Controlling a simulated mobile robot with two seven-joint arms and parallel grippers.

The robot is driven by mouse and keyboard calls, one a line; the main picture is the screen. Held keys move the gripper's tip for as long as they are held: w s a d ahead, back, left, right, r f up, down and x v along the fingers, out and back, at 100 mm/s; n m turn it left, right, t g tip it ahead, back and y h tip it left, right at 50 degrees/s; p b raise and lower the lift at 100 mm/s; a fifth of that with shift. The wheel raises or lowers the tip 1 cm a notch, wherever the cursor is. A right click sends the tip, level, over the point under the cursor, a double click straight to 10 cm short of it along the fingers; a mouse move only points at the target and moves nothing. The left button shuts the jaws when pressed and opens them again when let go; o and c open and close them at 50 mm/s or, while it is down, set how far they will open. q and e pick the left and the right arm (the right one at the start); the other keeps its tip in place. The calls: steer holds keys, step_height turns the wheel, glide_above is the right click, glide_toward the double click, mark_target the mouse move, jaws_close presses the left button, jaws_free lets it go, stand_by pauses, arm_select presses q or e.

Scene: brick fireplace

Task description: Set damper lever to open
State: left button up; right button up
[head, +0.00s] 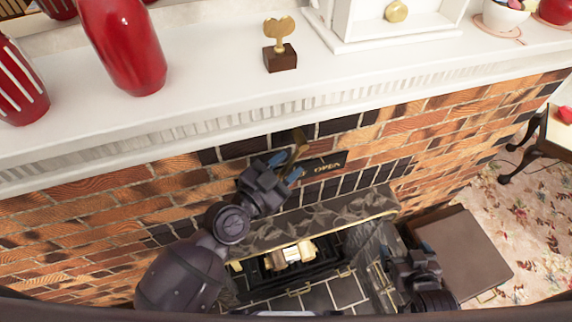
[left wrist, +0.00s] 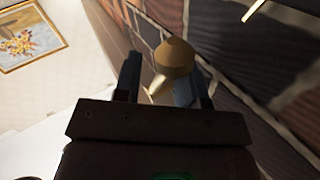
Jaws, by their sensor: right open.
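The brass damper lever (head: 299,148) sticks out from the brick wall under the mantel. It is at the left end of a dark plate (head: 327,167) lettered "OPEN". My left gripper (head: 285,167) is at the lever with its fingers apart. In the left wrist view the lever's round brass knob (left wrist: 174,57) lies between the two fingertips (left wrist: 165,80), with a gap showing on the left finger's side. Whether the right finger touches it I cannot tell. My right gripper (head: 416,258) is open and empty, low at the right, away from the lever.
The white mantel (head: 210,75) runs above the lever, with a red vase (head: 122,45) and a small trophy (head: 280,45) on it. The firebox with its grate (head: 290,264) is below. A brown box (head: 463,255) stands at the right on the patterned carpet.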

steer(key=shift+s, duration=0.15)
arm_select(q)
jaws_close()
arm_select(e)
steer(key=shift+f, duration=0.1)
steer(key=shift+f, duration=0.1)
